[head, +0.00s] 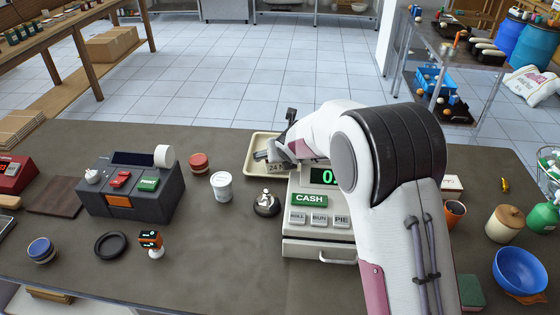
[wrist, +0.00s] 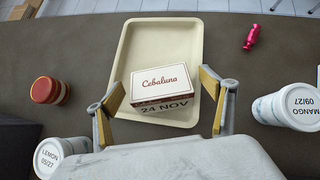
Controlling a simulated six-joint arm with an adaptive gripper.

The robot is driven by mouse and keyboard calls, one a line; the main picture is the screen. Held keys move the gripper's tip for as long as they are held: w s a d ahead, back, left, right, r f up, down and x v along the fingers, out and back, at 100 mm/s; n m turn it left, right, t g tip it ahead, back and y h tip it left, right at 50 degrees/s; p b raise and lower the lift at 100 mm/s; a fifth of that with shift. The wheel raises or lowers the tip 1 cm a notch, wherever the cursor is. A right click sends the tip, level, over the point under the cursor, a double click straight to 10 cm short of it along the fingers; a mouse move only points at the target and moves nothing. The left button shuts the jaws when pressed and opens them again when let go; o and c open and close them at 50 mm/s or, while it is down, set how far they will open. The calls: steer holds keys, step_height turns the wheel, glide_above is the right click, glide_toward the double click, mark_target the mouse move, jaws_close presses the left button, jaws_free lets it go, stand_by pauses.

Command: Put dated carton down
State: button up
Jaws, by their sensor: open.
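The dated carton (wrist: 160,83) is a small white box with a dark red side, marked "Cebaluna" and "24 NOV". It lies in the cream tray (wrist: 188,35), toward the near end. My gripper (wrist: 163,92) is open, with one finger on each side of the carton and a gap showing at both sides. In the head view the tray (head: 250,172) stands left of the cash register, and part of the carton's date label (head: 275,168) shows under my gripper (head: 270,152). The rest of the carton is hidden there.
In the wrist view a lemon tub (wrist: 62,157) and a red round tin (wrist: 48,90) stand left, a mango tub (wrist: 285,106) right, and a pink wrapped sweet (wrist: 251,37) beyond. The cash register (head: 318,222) and bell (head: 266,203) stand close to the tray.

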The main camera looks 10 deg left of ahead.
steer(key=shift+w+f, duration=0.15)
stand_by(0.4)
steer(key=c, duration=1.4)
steer(key=shift+r, duration=0.3)
steer(key=shift+r, duration=4.75)
